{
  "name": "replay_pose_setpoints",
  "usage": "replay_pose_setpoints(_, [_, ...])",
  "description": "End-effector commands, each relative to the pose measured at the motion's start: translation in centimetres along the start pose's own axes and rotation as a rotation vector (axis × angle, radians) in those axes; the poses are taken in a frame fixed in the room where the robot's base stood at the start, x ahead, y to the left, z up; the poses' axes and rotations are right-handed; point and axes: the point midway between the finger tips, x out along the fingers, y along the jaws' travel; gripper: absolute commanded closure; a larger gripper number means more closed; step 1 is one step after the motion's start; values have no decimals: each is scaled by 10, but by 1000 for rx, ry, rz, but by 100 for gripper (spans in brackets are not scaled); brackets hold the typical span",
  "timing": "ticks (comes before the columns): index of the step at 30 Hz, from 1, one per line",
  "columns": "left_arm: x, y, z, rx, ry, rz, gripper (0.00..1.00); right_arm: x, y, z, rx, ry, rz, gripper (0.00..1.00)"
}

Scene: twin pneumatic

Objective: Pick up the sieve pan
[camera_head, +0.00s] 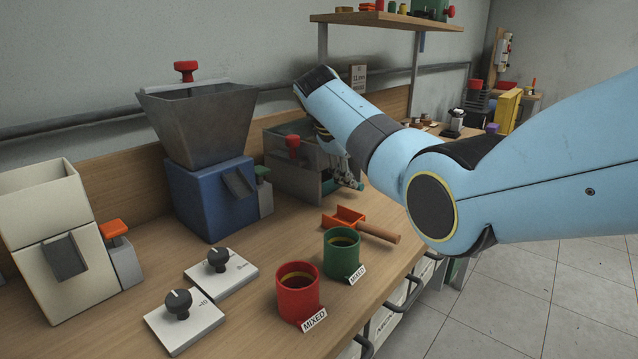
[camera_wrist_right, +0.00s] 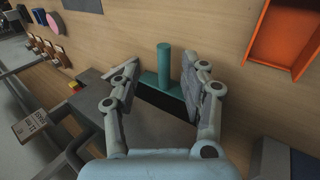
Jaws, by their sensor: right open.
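The sieve pan appears to be the teal piece (camera_head: 329,187) at the front of the grey machine (camera_head: 290,182). In the right wrist view its teal handle (camera_wrist_right: 163,62) sticks out from a teal front edge with a dark part behind it. My right gripper (camera_head: 345,172) is at the front of the grey machine, partly covering the teal piece. In the wrist view its open fingers stand on both sides of the handle, with a gap visible on each side. Most of the pan is hidden by the machine and gripper. My left gripper is out of view.
An orange scoop (camera_head: 345,217) with a wooden handle lies on the bench in front. Green (camera_head: 341,255) and red (camera_head: 298,292) cups marked MIXED stand nearer. A blue hopper machine (camera_head: 208,195) is to the left. A shelf (camera_head: 390,20) hangs above.

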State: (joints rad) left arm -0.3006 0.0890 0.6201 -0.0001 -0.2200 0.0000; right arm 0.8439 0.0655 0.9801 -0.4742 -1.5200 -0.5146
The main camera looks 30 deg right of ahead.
Motion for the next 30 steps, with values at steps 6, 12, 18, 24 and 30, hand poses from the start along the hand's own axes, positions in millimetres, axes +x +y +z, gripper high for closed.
replay_pose_setpoints(6, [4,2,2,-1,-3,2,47,24,-4,2,1,-2,-1,55])
replay_pose_setpoints(12, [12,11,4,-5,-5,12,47,53,-7,3,0,-2,-2,55])
replay_pose_setpoints(18, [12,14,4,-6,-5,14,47,56,-6,2,2,2,-1,55])
replay_pose_setpoints(24, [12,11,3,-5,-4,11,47,56,-6,2,1,1,-1,70])
replay_pose_setpoints(30, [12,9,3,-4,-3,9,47,56,-6,2,1,1,-1,96])
